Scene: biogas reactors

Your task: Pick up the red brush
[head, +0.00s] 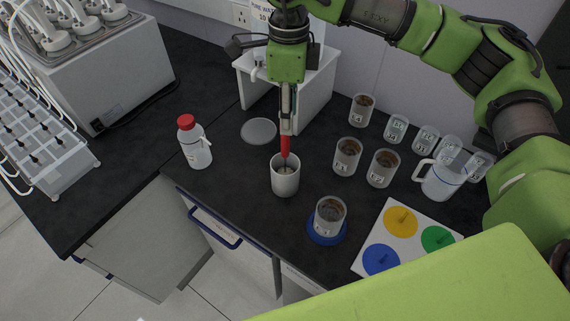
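The red brush (285,147) stands upright, its red handle just below my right gripper's fingertips and its lower end inside a white cup (285,182). My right gripper (287,131) points straight down above the cup. Its fingers look close together around the top of the handle, which they hide. The bristles are down in the cup and hard to make out. My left gripper is not in view.
A white bottle with a red cap (196,146) stands left of the cup. A brown-filled beaker (330,214) stands on a blue disc to the right. Several beakers, a jug (441,183) and a white board with coloured discs (378,222) fill the right side.

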